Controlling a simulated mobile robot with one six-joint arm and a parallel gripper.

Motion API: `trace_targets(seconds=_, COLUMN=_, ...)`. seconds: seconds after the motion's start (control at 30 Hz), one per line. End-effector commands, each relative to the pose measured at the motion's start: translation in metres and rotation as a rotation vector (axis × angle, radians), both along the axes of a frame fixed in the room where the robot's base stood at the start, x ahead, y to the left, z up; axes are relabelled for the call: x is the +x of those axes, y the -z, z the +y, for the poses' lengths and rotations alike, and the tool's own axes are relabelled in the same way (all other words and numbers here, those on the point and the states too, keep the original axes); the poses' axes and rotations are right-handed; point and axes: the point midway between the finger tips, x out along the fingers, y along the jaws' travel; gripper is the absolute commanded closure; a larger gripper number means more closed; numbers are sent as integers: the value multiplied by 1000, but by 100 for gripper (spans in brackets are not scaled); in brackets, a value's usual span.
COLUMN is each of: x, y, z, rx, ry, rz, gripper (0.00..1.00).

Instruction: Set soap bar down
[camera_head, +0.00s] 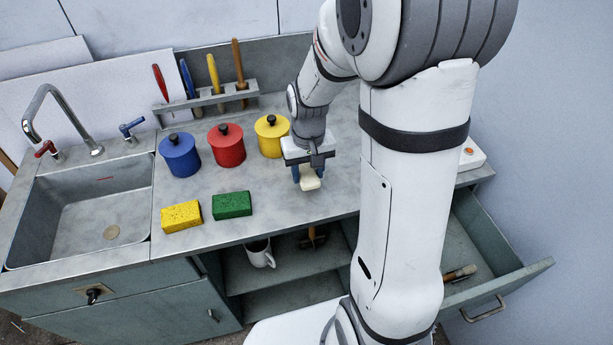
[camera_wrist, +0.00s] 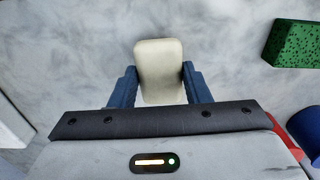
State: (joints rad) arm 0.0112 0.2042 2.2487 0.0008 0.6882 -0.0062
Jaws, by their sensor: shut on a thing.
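A cream soap bar (camera_head: 311,183) is between the two blue fingers of my gripper (camera_head: 309,177). In the wrist view the soap bar (camera_wrist: 160,72) sits between the fingertips of my gripper (camera_wrist: 160,82), which are shut on its sides. The grey countertop (camera_head: 270,215) lies below it, to the right of the sponges. I cannot tell whether the soap bar touches the counter or is a little above it.
A green sponge (camera_head: 232,204) and a yellow sponge (camera_head: 181,216) lie to the left. Blue (camera_head: 180,157), red (camera_head: 227,148) and yellow (camera_head: 270,138) pots stand behind. A sink (camera_head: 80,220) is at far left. An open drawer (camera_head: 522,272) juts out at right. Counter around the soap is clear.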

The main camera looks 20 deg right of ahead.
Motion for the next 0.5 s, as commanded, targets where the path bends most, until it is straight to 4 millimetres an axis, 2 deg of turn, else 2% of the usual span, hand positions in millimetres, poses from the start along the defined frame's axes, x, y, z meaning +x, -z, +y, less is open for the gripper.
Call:
trace_targets(seconds=0.2, x=-1, y=30, z=0, rx=0, ry=-1, rz=4, gripper=81)
trace_targets(seconds=0.5, x=0, y=35, z=1, rx=0, ry=-2, rz=0, gripper=81)
